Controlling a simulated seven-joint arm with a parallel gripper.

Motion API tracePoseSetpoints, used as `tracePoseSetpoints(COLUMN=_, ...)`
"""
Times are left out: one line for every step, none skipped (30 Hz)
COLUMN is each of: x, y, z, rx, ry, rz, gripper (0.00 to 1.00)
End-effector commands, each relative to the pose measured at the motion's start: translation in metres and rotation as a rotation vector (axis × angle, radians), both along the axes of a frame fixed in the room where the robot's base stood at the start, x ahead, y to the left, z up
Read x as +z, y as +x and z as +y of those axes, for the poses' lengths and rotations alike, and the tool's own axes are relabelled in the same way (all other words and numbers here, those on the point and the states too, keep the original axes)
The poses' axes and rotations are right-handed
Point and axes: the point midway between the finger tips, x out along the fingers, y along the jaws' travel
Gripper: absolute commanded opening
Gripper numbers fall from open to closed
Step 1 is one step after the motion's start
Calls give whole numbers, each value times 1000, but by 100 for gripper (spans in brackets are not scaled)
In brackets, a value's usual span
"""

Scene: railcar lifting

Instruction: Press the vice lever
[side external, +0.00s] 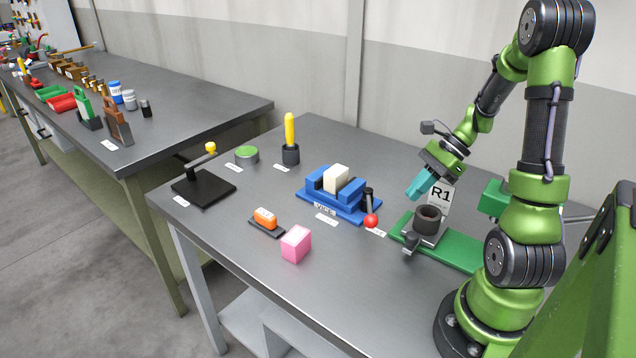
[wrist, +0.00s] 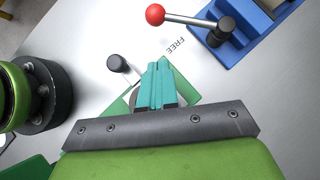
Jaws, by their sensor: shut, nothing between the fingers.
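The blue vice (side external: 338,197) stands on the grey table, with a cream block (side external: 336,178) between its jaws. Its lever is at its right end, a dark post (side external: 368,200) with a red ball (side external: 371,220) low at the front. In the wrist view the lever's metal rod runs from the red ball (wrist: 155,15) to a black hub (wrist: 225,30) beside the vice (wrist: 258,25). My gripper (side external: 416,190) has teal fingers, shut and empty, to the right of the lever and above the green fixture. The fingers (wrist: 158,75) are apart from the lever.
A green fixture (side external: 460,252) with a dark cylinder (side external: 430,218) and an R1 sign (side external: 440,194) is below my gripper. A pink block (side external: 296,243), an orange piece (side external: 265,217) and a black-based lever device (side external: 203,188) stand left.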

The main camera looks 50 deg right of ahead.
Motion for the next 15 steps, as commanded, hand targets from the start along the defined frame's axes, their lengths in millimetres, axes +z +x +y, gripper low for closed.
tracePoseSetpoints(x=-9, y=4, z=7, rx=3, ry=4, rz=2, gripper=0)
tracePoseSetpoints(x=-14, y=6, z=11, rx=3, ry=5, rz=3, gripper=0)
tracePoseSetpoints(x=-21, y=9, z=15, rx=4, ry=4, rz=3, gripper=0)
tracePoseSetpoints(x=-26, y=11, z=18, rx=3, ry=4, rz=2, gripper=0)
tracePoseSetpoints(x=-30, y=13, z=21, rx=3, ry=3, rz=3, gripper=0)
tracePoseSetpoints(x=-36, y=15, z=26, rx=4, ry=3, rz=3, gripper=0)
tracePoseSetpoints(x=-35, y=19, z=30, rx=4, ry=1, rz=0, gripper=0)
tracePoseSetpoints(x=-36, y=22, z=34, rx=4, ry=-1, rz=0, gripper=0)
tracePoseSetpoints(x=-37, y=25, z=39, rx=4, ry=0, rz=0, gripper=0)
tracePoseSetpoints(x=-38, y=27, z=42, rx=5, ry=-1, rz=0, gripper=0)
tracePoseSetpoints(x=-38, y=29, z=44, rx=4, ry=-1, rz=0, gripper=0)
tracePoseSetpoints(x=-39, y=32, z=48, rx=2, ry=0, rz=0, gripper=0)
tracePoseSetpoints(x=-39, y=33, z=49, rx=2, ry=-1, rz=0, gripper=0)
tracePoseSetpoints(x=-40, y=34, z=51, rx=3, ry=-1, rz=0, gripper=0)
tracePoseSetpoints(x=-40, y=35, z=53, rx=2, ry=-1, rz=0, gripper=0)
